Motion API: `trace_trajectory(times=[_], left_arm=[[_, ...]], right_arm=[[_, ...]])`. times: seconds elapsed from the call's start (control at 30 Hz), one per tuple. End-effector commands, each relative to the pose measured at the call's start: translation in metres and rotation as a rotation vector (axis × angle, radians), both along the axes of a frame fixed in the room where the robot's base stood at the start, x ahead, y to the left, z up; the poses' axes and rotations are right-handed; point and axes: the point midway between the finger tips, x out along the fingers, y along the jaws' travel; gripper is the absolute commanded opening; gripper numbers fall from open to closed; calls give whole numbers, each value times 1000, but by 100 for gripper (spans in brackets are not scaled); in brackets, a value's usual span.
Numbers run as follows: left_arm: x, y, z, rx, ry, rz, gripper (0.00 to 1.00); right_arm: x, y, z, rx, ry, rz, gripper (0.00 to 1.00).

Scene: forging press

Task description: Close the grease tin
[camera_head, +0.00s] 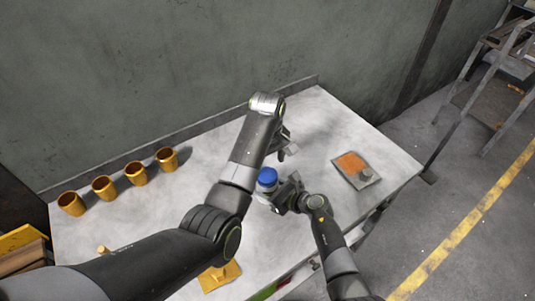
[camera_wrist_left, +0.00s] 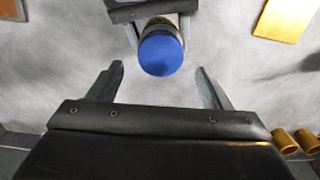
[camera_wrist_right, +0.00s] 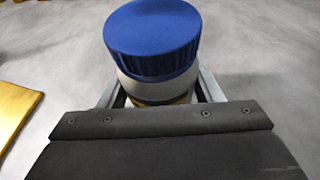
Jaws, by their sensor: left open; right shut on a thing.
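The grease tin (camera_wrist_right: 158,86) has a pale body and a blue lid (camera_wrist_right: 152,38) sitting on top of it. My right gripper (camera_wrist_right: 155,96) is shut on the tin's body and holds it upright at the table's front part; in the head view the blue lid (camera_head: 267,177) shows beside that gripper (camera_head: 284,196). My left gripper (camera_head: 287,150) is open and empty, above and behind the tin. In the left wrist view the lid (camera_wrist_left: 160,54) lies beyond and between the open fingertips (camera_wrist_left: 160,80), apart from them. Whether the lid is fully seated cannot be told.
Several yellow cups (camera_head: 136,173) stand in a row along the back left of the table (camera_head: 310,120). A grey plate with an orange patch (camera_head: 352,163) lies at the right. A yellow plate (camera_head: 219,276) lies at the front. A wall rises behind the table.

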Motion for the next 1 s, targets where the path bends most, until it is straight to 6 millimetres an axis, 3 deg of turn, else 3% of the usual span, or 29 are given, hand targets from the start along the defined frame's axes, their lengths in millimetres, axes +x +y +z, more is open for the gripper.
trace_trajectory(times=[0.1,0.3,0.7,1.0], left_arm=[[-1,1,-20,2,4,1,72],[0,1,-42,2,1,1,72],[0,0,-48,1,0,1,72],[0,0,-48,1,-1,1,33]], right_arm=[[-1,1,0,2,2,1,0],[-1,1,0,2,2,1,0],[-1,0,0,2,2,1,0],[0,1,0,2,2,1,0]])
